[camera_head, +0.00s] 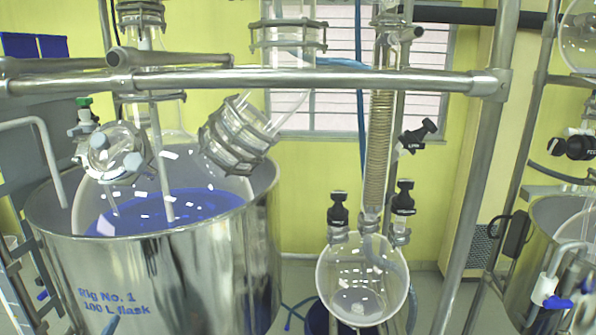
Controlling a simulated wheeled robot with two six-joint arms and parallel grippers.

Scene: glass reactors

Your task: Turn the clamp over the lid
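A round glass lid (118,152) with a metal rim faces me at the upper left, over the mouth of the big steel vessel (165,285). Metal fittings that look like clamp parts (85,124) sit at its upper left edge, with a green-tipped piece above. I cannot tell whether the clamp lies across the lid or beside it. A larger bolted metal flange (236,137) joins a slanted glass neck to the right of the lid. A glass flask (180,190) with blue liquid stands inside the vessel. Neither of my grippers is in view.
A horizontal steel bar (300,80) crosses in front of the glassware, joined to a slanted post (484,150) at the right. A round receiving flask (362,280) with black-knobbed valves hangs at centre right. A bent grey pipe (48,150) dips towards the vessel's left rim.

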